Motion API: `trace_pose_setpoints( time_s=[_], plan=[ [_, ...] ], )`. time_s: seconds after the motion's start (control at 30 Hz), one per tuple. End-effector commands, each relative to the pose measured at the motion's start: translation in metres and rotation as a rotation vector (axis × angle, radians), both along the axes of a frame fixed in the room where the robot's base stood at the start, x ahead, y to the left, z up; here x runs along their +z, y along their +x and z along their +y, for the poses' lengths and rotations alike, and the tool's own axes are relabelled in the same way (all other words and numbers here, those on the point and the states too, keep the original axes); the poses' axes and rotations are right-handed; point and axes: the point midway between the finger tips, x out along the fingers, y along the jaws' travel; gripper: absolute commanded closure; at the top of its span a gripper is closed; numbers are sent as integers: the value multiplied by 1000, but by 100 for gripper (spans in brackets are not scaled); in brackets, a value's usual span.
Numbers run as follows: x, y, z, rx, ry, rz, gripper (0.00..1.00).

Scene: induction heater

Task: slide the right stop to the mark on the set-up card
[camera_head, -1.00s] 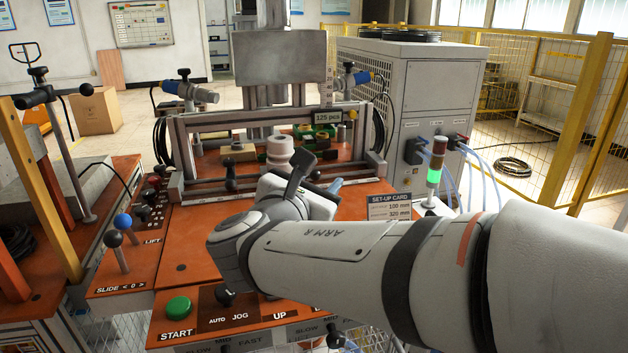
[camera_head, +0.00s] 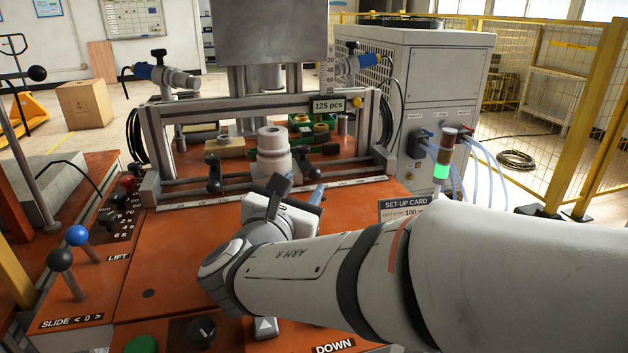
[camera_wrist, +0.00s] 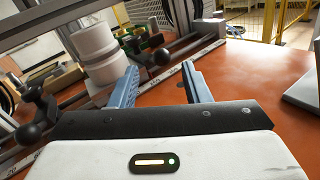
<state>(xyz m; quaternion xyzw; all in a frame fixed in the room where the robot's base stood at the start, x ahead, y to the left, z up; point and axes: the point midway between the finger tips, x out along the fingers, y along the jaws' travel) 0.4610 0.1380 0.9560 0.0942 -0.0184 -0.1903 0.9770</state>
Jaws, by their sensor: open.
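The right stop, a dark block with a round black knob, sits on the scaled rail (camera_head: 345,183) right of the white cylinders; its knob shows in the wrist view (camera_wrist: 162,57). The left stop's knob (camera_head: 214,187) is farther left on the rail; it also shows in the wrist view (camera_wrist: 28,134). My gripper (camera_wrist: 160,80) is open with two blue fingers and nothing between them. It is on the near side of the rail, apart from the right stop's knob. The set-up card (camera_head: 404,204) is partly covered by my arm; its right stop line is hidden.
White stacked cylinders (camera_head: 274,150) stand behind the rail between the stops. Lever handles (camera_head: 60,260) rise at the left. A grey cabinet (camera_head: 440,80) with a stack light (camera_head: 442,165) stands at the right.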

Motion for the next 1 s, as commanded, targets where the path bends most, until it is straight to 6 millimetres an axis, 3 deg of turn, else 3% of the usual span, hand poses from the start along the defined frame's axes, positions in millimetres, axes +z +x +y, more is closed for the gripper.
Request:
trace_pose_setpoints(
  time_s=[0.03,0.43,0.87,1.0],
  plan=[
    [-12,3,-2,-3,-2,1,57],
    [-6,61,-26,-5,1,1,57],
    [-5,70,-29,-2,0,0,57],
    [-5,70,-30,-3,0,1,68]
  ],
)
